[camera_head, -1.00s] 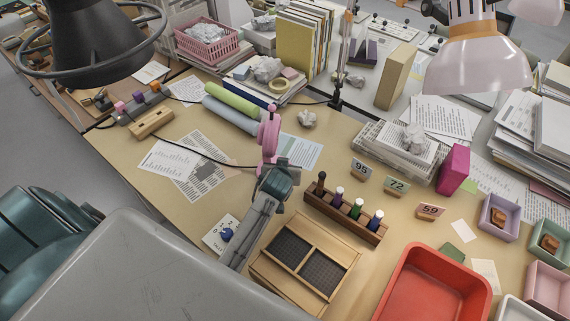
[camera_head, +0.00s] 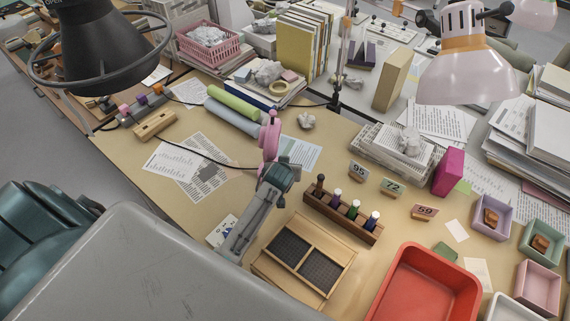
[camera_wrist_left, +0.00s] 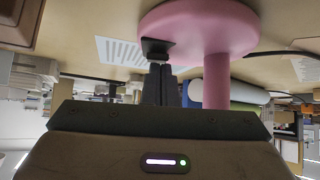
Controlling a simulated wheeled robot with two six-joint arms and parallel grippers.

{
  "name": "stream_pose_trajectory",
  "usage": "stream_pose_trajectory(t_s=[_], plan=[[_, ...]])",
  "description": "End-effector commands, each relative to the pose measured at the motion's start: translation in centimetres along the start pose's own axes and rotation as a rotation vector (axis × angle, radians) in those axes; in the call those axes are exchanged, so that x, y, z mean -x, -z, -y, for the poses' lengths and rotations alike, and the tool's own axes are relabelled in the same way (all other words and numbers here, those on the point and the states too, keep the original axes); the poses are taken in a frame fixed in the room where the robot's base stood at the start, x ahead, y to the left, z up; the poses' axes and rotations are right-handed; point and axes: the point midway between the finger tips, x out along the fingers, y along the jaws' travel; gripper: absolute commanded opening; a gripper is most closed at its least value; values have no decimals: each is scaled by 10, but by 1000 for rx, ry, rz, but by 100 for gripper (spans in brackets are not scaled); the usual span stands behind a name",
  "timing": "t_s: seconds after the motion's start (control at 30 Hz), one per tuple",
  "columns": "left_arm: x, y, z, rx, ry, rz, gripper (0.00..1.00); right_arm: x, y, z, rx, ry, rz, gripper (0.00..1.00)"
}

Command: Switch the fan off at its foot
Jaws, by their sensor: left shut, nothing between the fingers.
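The pink fan (camera_head: 269,138) stands on the table in the head view, its lower part hidden behind my left gripper (camera_head: 277,174). In the left wrist view, the picture is upside down; the fan's round pink foot (camera_wrist_left: 205,25) is at the top with its stem (camera_wrist_left: 217,82) hanging below it. A small black switch (camera_wrist_left: 156,48) sits on the foot's edge. My left gripper's fingers (camera_wrist_left: 160,68) are shut and empty, their tips right at the switch. I cannot tell whether they touch it. My right gripper is not in view.
A wooden rack (camera_head: 341,217) with several bottles and a wooden tray with dark panels (camera_head: 307,266) stand close to the right of my left arm. A red bin (camera_head: 428,284) is further right. Rolled tubes (camera_head: 231,106) lie behind the fan. A cable runs left from the fan.

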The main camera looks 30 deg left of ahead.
Motion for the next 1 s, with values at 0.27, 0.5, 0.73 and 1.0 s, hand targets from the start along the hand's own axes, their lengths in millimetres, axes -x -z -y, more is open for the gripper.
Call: stream_pose_trajectory(t_s=[0.27,0.5,0.73,1.0], plan=[[-3,-5,1,-1,3,9,0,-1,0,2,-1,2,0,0],[-1,-11,1,-1,3,13,0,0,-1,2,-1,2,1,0],[3,-23,1,1,3,20,0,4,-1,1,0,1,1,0],[8,-21,1,1,1,19,0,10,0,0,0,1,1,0]])
